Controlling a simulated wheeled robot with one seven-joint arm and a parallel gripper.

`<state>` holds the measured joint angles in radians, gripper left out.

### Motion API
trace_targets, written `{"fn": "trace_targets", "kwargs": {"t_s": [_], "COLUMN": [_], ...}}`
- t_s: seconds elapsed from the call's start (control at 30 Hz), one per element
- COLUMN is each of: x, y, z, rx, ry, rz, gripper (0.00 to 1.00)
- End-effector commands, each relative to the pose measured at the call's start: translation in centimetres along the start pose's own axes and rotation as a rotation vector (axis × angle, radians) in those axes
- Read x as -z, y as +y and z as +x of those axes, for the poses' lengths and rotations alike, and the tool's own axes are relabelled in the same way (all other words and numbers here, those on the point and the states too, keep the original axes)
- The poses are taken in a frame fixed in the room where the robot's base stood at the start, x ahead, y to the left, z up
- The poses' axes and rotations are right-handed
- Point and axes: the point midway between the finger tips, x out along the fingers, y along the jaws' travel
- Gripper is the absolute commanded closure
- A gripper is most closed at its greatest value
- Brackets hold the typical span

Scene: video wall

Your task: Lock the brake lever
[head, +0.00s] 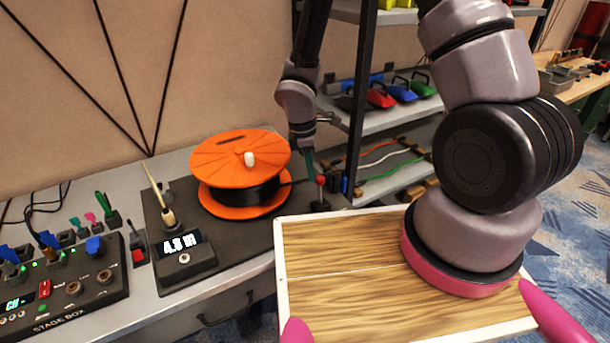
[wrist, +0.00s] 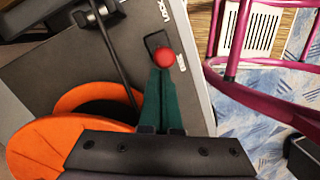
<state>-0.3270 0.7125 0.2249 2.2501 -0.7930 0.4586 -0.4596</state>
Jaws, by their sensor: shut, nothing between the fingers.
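The brake lever has a red ball knob (head: 320,180) on a small dark base at the right end of the bench, just right of the cable reel. In the wrist view the red knob (wrist: 165,58) sits right at my fingertips, over a dark base plate with partly readable white lettering beside it. My gripper (head: 311,176) points down with its green fingers (wrist: 160,75) together and nothing held between them. The tips are close beside the knob; I cannot tell whether they touch it. The lever's shaft is mostly hidden under the knob.
An orange reel (head: 240,158) of black cable stands left of my gripper. A length display (head: 180,245) reads about 4.8 m, and a stage box (head: 62,290) is at far left. A shelf rack (head: 385,115) with coloured items rises behind the lever.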

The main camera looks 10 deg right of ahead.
Motion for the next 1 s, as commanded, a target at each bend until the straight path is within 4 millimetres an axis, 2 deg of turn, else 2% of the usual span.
{"fn": "trace_targets", "kwargs": {"t_s": [0.5,1.0], "x": [-3.4,-4.8], "y": [1.7,2.2], "z": [0.2,0.6], "rx": [0.009,0.012], "ry": [0.018,0.012], "rz": [-0.002,0.003], "gripper": [1.00,1.00]}}
